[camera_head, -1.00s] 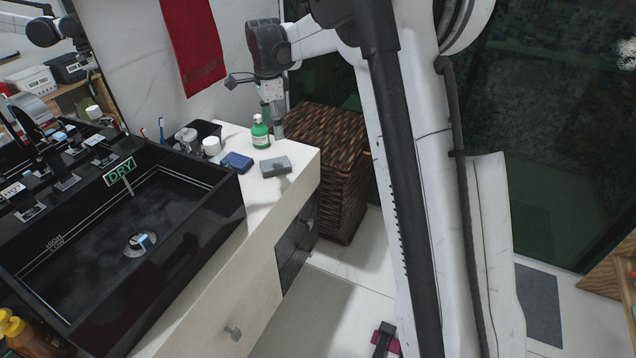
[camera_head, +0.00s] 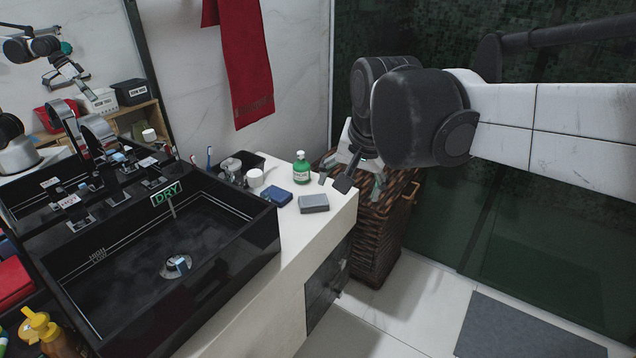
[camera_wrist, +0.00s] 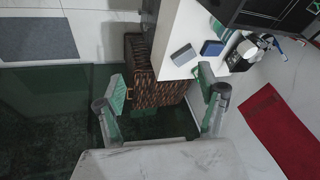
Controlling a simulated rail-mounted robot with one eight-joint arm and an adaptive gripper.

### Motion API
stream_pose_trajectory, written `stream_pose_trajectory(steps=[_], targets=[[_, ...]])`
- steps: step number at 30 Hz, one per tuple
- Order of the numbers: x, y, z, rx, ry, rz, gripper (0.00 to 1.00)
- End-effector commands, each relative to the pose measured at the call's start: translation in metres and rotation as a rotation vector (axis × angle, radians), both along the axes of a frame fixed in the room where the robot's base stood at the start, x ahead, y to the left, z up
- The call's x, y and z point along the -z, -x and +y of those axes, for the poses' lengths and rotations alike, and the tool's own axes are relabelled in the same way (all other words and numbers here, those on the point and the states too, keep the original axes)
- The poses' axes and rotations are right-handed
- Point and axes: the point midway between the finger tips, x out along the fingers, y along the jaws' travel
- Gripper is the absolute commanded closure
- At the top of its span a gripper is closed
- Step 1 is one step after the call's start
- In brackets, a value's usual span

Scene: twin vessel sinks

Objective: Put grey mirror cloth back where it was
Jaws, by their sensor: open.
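A small grey folded block, which looks like the grey mirror cloth (camera_head: 313,203), lies on the white counter near its right front edge, beside a blue folded cloth (camera_head: 277,196). In the wrist view the grey cloth (camera_wrist: 182,55) is beyond my fingers, near the counter edge, with the blue cloth (camera_wrist: 212,48) to its right. My gripper (camera_head: 360,184) is open and empty, right of the counter's end and above the wicker basket (camera_head: 388,232). In the wrist view my open gripper (camera_wrist: 162,87) has its fingers wide apart, with the basket (camera_wrist: 160,94) showing between them.
A green bottle (camera_head: 301,168), a white jar (camera_head: 255,178) and a black holder stand behind the cloths. The black sink (camera_head: 105,255) with a DRY sign (camera_head: 166,193) fills the left. A red towel (camera_head: 245,65) hangs on the wall.

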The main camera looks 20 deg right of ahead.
Motion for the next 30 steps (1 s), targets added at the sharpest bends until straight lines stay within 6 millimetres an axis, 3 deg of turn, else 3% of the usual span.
stream_pose_trajectory(steps=[1, 9, 15, 21, 30], targets=[[0.003, 0.017, 0.000, -0.042, 0.019, -0.017, 0.28], [0.027, 0.087, 0.000, -0.275, 0.144, -0.118, 0.28], [0.047, 0.120, 0.000, -0.402, 0.225, -0.171, 0.28], [0.056, 0.132, 0.000, -0.453, 0.260, -0.192, 0.28], [0.056, 0.132, 0.000, -0.456, 0.262, -0.193, 0.28]])
